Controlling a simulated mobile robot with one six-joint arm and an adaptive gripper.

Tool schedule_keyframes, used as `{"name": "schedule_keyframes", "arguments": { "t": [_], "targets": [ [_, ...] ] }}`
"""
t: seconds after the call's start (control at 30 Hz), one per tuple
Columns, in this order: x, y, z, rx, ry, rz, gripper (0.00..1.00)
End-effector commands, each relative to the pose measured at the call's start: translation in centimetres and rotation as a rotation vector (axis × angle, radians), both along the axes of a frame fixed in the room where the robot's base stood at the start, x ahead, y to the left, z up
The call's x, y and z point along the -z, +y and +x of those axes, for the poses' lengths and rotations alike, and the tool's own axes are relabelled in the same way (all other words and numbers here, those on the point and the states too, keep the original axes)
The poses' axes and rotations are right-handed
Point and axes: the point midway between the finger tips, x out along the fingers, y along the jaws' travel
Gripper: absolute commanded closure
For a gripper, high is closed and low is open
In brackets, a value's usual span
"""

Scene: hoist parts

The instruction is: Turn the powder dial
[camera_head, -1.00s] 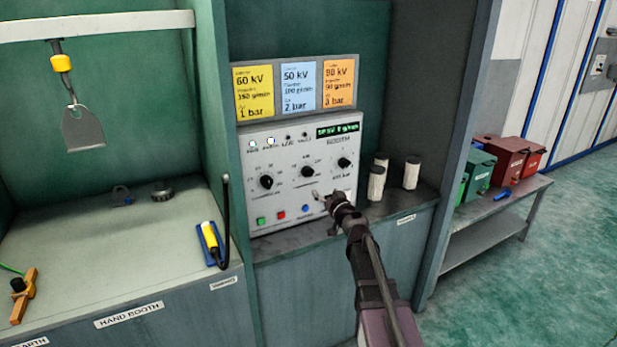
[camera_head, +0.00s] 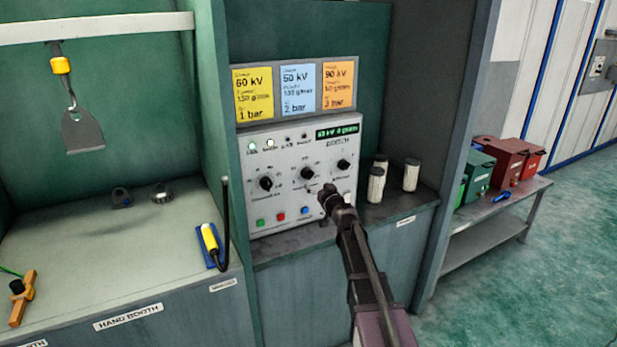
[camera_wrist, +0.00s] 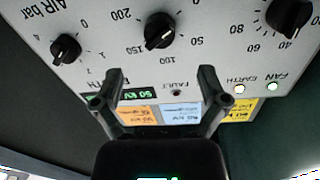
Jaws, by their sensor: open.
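The grey control panel (camera_head: 325,205) has three black dials in a row. The powder dial (camera_head: 307,173) is the middle one; in the wrist view it (camera_wrist: 160,30) sits at the top centre, upside down, on a scale marked 0 to 200. The air dial (camera_wrist: 66,48) is left of it there and the kV dial (camera_wrist: 288,16) right. My gripper (camera_head: 323,192) is just below and right of the powder dial in the head view. In the wrist view its two fingers (camera_wrist: 160,76) are spread and empty, apart from the dial.
The green display (camera_head: 337,132) appears to read 60 kV. Yellow (camera_head: 253,95), blue (camera_head: 299,89) and orange (camera_head: 338,85) setting cards stand above the panel. White-grey cylinders (camera_head: 376,184) stand right of it. Coloured buttons (camera_head: 281,216) line its lower edge.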

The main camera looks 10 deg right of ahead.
Motion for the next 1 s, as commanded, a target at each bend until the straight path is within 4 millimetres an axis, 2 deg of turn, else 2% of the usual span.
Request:
{"name": "schedule_keyframes", "arguments": {
  "t": [0.03,0.2,0.5,0.7,1.0],
  "targets": [
    [0.0,0.2,1.2,-0.001,0.000,0.000,0.07],
    [0.0,0.9,3.7,-0.001,0.000,0.000,0.07],
    [0.0,1.7,7.0,-0.001,0.000,0.000,0.07],
    [0.0,2.0,7.8,-0.002,0.000,0.000,0.07],
    [0.0,2.0,7.8,-0.002,0.000,0.000,0.07]
  ]
}}
